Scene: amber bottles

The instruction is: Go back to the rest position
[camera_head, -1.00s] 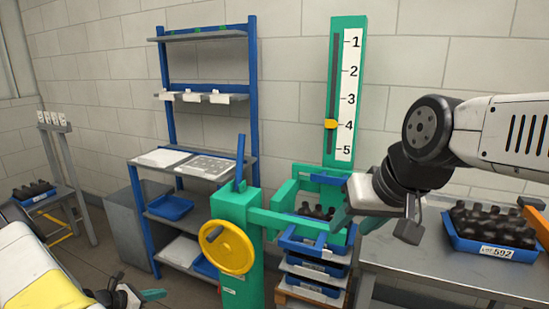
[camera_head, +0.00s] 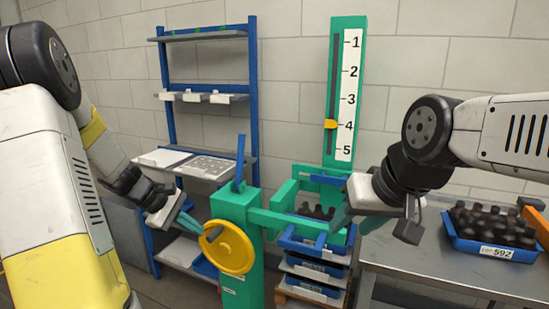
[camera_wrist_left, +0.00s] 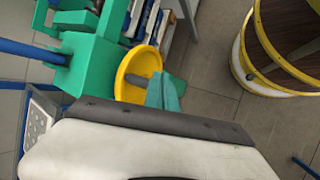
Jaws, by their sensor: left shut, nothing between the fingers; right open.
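My left gripper (camera_head: 193,221) is shut and empty, its teal fingers just left of the yellow handwheel (camera_head: 232,249) on the green stand (camera_head: 240,208). In the left wrist view its fingers (camera_wrist_left: 164,94) overlap the edge of the yellow wheel (camera_wrist_left: 133,66); I cannot tell whether they touch. My right gripper (camera_head: 352,222) is open beside the green frame, to the right of the bottles in the top blue tray (camera_head: 303,240). Part of its fingers is hidden by the wrist.
A green post with a scale (camera_head: 347,95) has its yellow pointer (camera_head: 330,124) near 4. A blue rack (camera_head: 252,85) stands behind. A metal table (camera_head: 450,268) at right carries a blue crate (camera_head: 490,250) of dark bottles. Trays are stacked below the frame.

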